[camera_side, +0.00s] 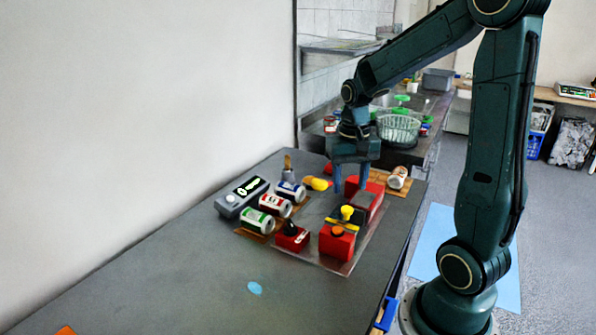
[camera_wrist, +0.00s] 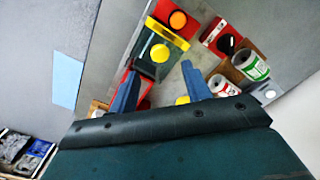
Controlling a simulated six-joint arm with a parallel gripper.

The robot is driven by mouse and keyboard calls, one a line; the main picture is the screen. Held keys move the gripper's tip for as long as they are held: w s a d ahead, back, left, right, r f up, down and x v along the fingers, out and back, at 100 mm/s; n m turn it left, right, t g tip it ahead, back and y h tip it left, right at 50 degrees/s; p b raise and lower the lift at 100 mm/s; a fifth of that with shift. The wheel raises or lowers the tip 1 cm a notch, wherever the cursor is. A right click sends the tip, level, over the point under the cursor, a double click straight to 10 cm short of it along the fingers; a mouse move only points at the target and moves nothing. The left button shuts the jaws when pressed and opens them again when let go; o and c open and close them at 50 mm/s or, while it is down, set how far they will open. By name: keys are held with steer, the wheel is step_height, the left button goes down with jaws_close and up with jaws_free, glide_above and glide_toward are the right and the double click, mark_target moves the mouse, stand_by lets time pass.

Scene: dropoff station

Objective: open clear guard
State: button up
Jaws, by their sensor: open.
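A red box (camera_side: 377,187) with a grey, see-through-looking panel (camera_side: 364,201) on its front stands at the back of the metal plate. I take this panel for the clear guard, though its edges are hard to make out. In the wrist view, red parts (camera_wrist: 146,88) show between my fingers, partly hidden by them. My gripper (camera_side: 350,187) points down close to the box's left side, with its fingers apart and nothing between them. In the wrist view my gripper (camera_wrist: 160,68) has its fingertips near a yellow knob (camera_wrist: 160,53); contact cannot be told.
In front stand a yellow-black box with a yellow knob (camera_side: 347,213), a red box with an orange button (camera_side: 337,231) and a red rotary switch (camera_side: 292,237). Several cans (camera_side: 257,221) lie at left by a grey device (camera_side: 241,196). The front-left table (camera_side: 180,275) is mostly clear.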

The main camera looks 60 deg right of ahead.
mark_target(348, 208)
steer(key=shift+f, duration=3.25)
steer(key=shift+c, duration=0.2)
jaws_close()
